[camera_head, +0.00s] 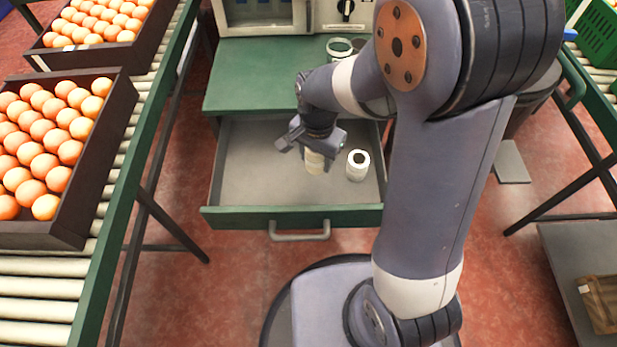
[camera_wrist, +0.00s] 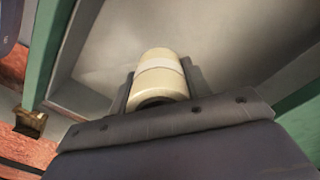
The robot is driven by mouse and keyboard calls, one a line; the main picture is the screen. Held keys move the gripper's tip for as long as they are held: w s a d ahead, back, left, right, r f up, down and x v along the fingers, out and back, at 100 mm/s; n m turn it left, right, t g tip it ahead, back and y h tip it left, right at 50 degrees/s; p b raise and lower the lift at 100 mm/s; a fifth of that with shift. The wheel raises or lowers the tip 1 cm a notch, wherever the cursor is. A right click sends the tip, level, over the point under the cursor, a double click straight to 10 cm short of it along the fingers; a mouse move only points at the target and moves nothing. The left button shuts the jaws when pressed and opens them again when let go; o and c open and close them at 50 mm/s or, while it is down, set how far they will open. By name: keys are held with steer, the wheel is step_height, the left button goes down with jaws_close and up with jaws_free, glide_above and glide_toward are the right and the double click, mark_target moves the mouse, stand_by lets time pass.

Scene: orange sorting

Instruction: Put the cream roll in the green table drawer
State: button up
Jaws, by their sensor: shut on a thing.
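The green table drawer (camera_head: 245,165) is pulled open below the green table top, with a grey handle at its front. My gripper (camera_head: 312,148) is over the inside of the drawer. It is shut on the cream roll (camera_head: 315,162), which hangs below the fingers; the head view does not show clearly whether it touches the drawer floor. In the wrist view, the cream roll (camera_wrist: 161,75) sits between the two dark fingers with a paler band around it. The drawer's grey floor (camera_wrist: 110,60) shows behind it.
A white roll (camera_head: 357,166) stands upright in the drawer, just right of the cream roll. The left part of the drawer is empty. Crates of oranges (camera_head: 68,150) rest on the left roller conveyor.

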mark_target(316, 181)
step_height(316, 181, down, 7)
steer(key=shift+f+b, duration=0.15)
steer(key=shift+b, duration=0.9)
steer(key=shift+f, duration=0.2)
steer(key=o, duration=1.1)
steer(key=shift+c, duration=0.2)
step_height(316, 181, up, 12)
steer(key=p, duration=0.4)
steer(key=shift+r, duration=0.2)
